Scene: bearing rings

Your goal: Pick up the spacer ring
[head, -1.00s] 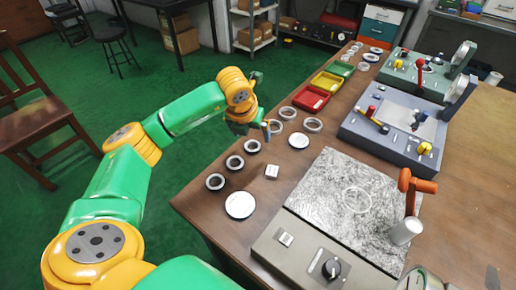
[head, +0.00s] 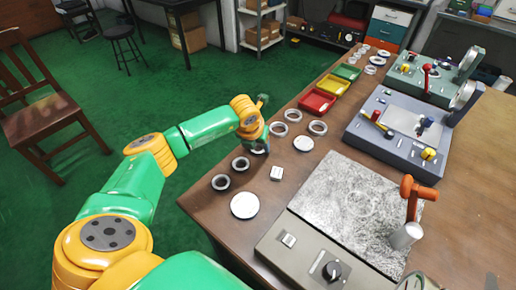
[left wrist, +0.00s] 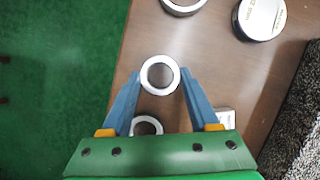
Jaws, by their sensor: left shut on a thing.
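In the left wrist view a silver ring with a dark inside (left wrist: 160,91) sits between the two blue fingertips of my left gripper (left wrist: 160,75). The fingers are shut on its opposite sides. In the head view my left gripper (head: 259,142) points down at the brown table, with the ring mostly hidden below it. Two similar rings, a middle one (head: 240,169) and a near one (head: 221,188), lie in line with it toward the table's near left corner. My right gripper is not in view.
Larger rings (head: 318,133) lie just beyond, with red, yellow and green trays (head: 319,103) further back. A white-faced disc (head: 303,144), a small white block (head: 277,173) and another disc (head: 244,206) lie nearby. A speckled plate (head: 350,200) is to the right.

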